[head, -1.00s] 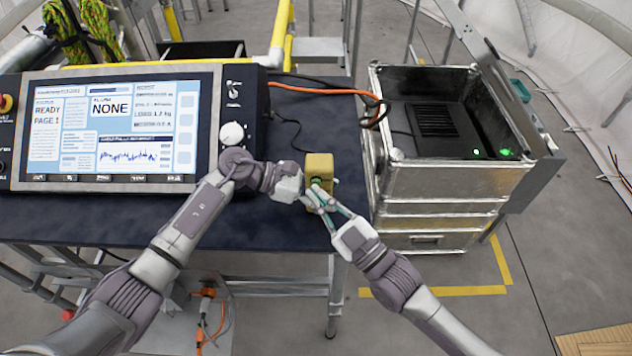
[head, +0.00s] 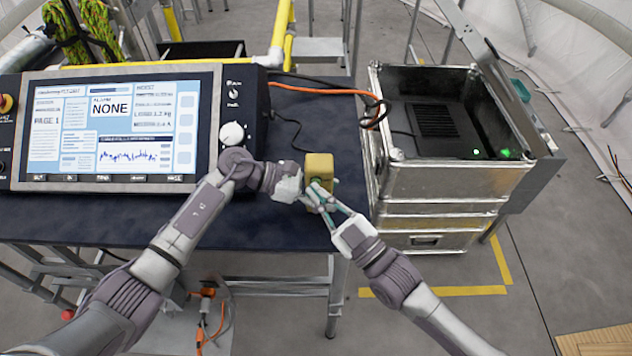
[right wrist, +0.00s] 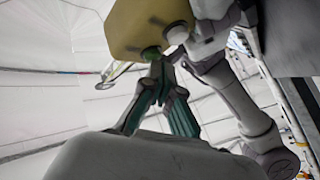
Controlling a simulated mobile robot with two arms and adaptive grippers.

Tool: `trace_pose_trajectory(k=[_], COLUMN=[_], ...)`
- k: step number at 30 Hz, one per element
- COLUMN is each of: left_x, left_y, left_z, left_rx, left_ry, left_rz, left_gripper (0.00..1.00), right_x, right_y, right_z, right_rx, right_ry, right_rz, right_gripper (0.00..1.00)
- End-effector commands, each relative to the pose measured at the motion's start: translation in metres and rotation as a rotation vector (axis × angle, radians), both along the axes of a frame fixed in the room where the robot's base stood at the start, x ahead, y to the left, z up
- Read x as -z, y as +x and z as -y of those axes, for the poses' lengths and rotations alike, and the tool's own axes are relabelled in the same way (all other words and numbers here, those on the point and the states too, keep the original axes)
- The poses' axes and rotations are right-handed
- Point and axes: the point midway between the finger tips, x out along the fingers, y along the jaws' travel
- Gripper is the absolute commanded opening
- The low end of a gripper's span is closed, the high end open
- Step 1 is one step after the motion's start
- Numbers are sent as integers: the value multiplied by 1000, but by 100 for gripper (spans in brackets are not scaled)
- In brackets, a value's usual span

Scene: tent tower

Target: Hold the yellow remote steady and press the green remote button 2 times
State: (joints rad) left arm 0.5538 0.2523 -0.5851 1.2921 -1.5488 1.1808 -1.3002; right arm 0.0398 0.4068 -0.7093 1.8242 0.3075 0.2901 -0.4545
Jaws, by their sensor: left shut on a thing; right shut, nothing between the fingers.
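The yellow remote (head: 319,165) is at the front right of the dark blue table, and it also shows at the top of the right wrist view (right wrist: 140,25). My left gripper (head: 308,190) is shut on the remote from its left side; its fingers are partly hidden. My right gripper (head: 318,190) is shut with nothing between its fingers. In the right wrist view its fingertips (right wrist: 158,62) are at the green button (right wrist: 151,52) on the remote's face. I cannot tell whether they touch or press it.
A control panel with a lit screen (head: 110,130) stands on the table (head: 290,225) to the left. An open metal case (head: 450,180) with a dark unit and green lights stands to the right. An orange cable (head: 320,90) runs along the table's back.

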Motion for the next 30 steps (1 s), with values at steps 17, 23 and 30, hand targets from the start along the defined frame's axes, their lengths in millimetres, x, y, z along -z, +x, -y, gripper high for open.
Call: trace_pose_trajectory(k=[17, 23, 30], left_x=[0, 0, 0], left_y=[0, 0, 0], left_z=[0, 0, 0], left_rx=[0, 0, 0], left_ry=[0, 0, 0], left_rz=[0, 0, 0], left_gripper=[12, 12, 12], right_x=[0, 1, 1], right_y=[-14, -28, -53], right_z=[0, 0, 0], right_rx=[1, 0, 0], right_ry=[-1, 1, 0], right_rz=[0, -2, -1], right_gripper=[0, 0, 0])
